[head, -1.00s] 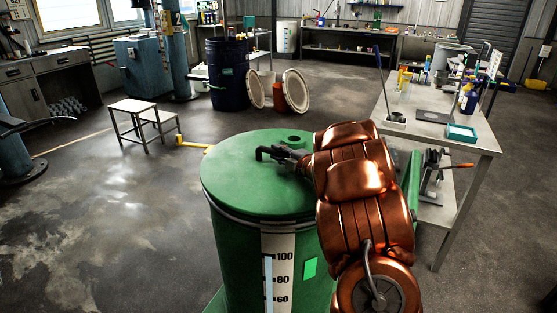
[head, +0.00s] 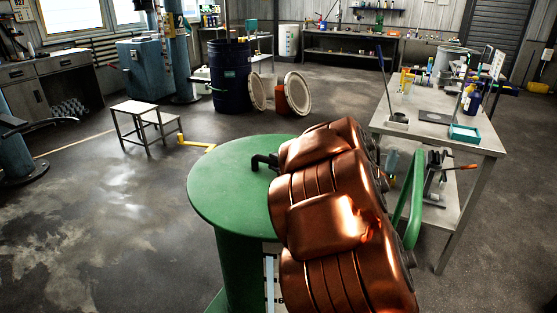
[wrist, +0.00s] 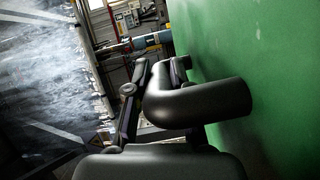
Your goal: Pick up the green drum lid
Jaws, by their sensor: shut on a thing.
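The green drum lid (head: 225,180) is raised above the green drum (head: 238,260) and looks roughly level in the head view. Its black handle (head: 264,160) shows just left of my copper arm. In the wrist view the lid's green face (wrist: 245,60) fills the right side, with the bent black handle (wrist: 205,102) standing out from it. My gripper (wrist: 155,82) is shut on this handle. My arm hides the gripper and the lid's right part in the head view.
A grey workbench (head: 405,130) with tools stands close on the right. A small step stool (head: 146,122), a dark blue drum (head: 228,75) and two pale round lids (head: 297,92) are farther back. Floor at left is open.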

